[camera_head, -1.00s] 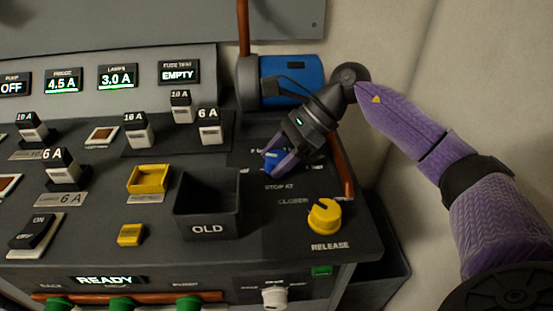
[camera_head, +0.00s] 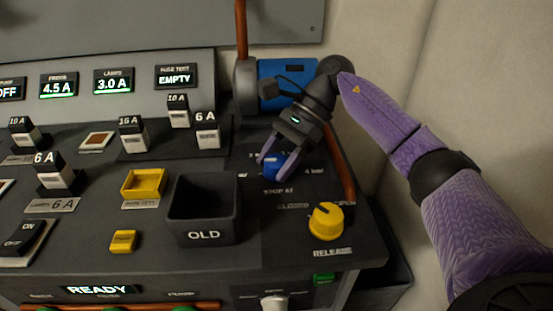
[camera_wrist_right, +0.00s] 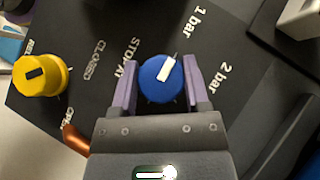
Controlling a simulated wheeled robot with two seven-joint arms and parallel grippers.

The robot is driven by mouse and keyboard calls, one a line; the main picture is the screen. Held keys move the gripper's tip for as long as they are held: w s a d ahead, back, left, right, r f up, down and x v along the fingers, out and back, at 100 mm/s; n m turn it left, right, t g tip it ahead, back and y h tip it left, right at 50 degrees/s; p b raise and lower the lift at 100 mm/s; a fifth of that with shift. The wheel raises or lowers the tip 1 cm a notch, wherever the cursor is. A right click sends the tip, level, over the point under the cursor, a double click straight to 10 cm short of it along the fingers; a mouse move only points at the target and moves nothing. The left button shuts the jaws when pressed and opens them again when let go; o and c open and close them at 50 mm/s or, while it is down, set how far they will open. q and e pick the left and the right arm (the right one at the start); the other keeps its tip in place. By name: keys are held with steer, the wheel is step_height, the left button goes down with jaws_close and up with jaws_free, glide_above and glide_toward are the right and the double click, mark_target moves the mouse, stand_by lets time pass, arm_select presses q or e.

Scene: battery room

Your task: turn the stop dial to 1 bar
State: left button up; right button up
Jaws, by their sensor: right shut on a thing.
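The blue stop dial (camera_head: 274,166) sits on the dark panel above the words STOP AT. My right gripper (camera_head: 271,168) reaches down to it from the upper right, one finger on each side. In the right wrist view the dial (camera_wrist_right: 155,88) is between the purple fingers of the gripper (camera_wrist_right: 160,84), which are shut on it. Its white mark points up and right, roughly toward the 1 bar label (camera_wrist_right: 198,22). The 2 bar label (camera_wrist_right: 225,78) is to the right of the dial. My left gripper is not in view.
The yellow release dial (camera_head: 325,222) is close below the stop dial; the wrist view shows it at the left (camera_wrist_right: 40,76). The dark OLD bin (camera_head: 204,236) is to the left. A copper pipe (camera_head: 338,160) and a blue cylinder (camera_head: 285,78) stand behind and beside the gripper.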

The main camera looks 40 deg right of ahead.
steer(key=o, duration=1.1)
steer(key=shift+o, duration=0.9)
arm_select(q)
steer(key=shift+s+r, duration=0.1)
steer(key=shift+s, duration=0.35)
arm_select(e)
steer(key=p+v, duration=0.3)
steer(key=v, duration=0.6)
steer(key=shift+r+p, duration=0.3)
steer(key=shift+p, duration=0.05)
steer(key=shift+d+r, duration=0.1)
steer(key=shift+d, duration=0.15)
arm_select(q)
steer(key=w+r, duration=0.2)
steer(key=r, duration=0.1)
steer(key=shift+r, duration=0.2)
arm_select(e)
steer(key=shift+d, duration=0.1)
